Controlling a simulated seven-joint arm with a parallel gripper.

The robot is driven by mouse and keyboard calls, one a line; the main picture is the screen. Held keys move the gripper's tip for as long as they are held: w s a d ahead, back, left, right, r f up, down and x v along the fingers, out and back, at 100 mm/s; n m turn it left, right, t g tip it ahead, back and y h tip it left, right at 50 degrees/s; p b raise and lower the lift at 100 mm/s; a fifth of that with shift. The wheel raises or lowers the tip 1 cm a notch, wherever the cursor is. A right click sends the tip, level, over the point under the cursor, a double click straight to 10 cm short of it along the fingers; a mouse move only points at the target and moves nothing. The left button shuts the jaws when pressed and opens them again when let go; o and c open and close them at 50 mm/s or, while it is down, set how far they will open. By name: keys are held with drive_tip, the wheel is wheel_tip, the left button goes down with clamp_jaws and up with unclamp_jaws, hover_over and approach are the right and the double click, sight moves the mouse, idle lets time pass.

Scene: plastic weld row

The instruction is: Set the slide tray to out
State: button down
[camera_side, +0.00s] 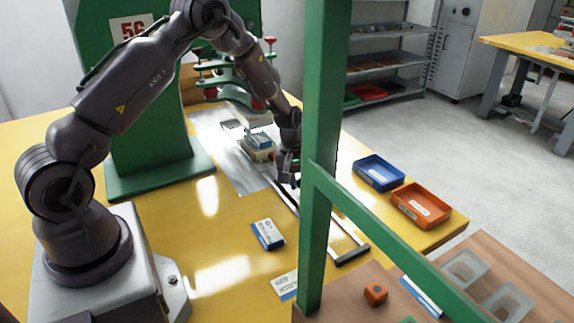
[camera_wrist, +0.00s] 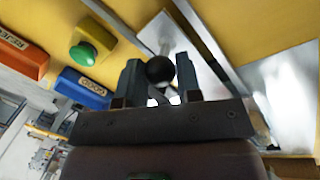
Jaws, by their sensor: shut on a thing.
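My gripper (camera_side: 289,178) is low over the slide rails in the side view, at the front of the slide under the green press. In the wrist view its two fingers (camera_wrist: 160,90) are closed on either side of a round black knob (camera_wrist: 160,68). A pale metal plate (camera_wrist: 152,32) lies just beyond the knob. In the side view the slide tray's fixture (camera_side: 257,153), with a pale and blue part on it, sits at the press end of the rails, close behind my gripper. The knob is hidden there.
The rails run to a dark end stop (camera_side: 350,255). A blue bin (camera_side: 379,174) and an orange bin (camera_side: 421,206) stand right of them. A green post (camera_side: 322,120) partly blocks the side view. A green button (camera_wrist: 83,55) and a blue-white packet (camera_side: 267,235) are nearby.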

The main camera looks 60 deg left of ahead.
drive_tip(key=d, duration=1.7)
drive_tip(key=shift+s+d, duration=0.1)
drive_tip(key=shift+d, duration=0.05)
drive_tip(key=shift+d, duration=0.1)
drive_tip(key=c, duration=0.8)
unclamp_jaws()
drive_tip(key=shift+c, duration=0.2)
drive_tip(key=shift+o, duration=0.2)
drive_tip(key=shift+a+r, duration=0.25)
drive_tip(key=shift+r, duration=0.3)
wheel_tip(320, 180, up, 12)
drive_tip(key=s+a, duration=0.1)
drive_tip(key=s, duration=0.1)
drive_tip(key=shift+f, duration=0.2)
drive_tip(key=shift+a, duration=0.1)
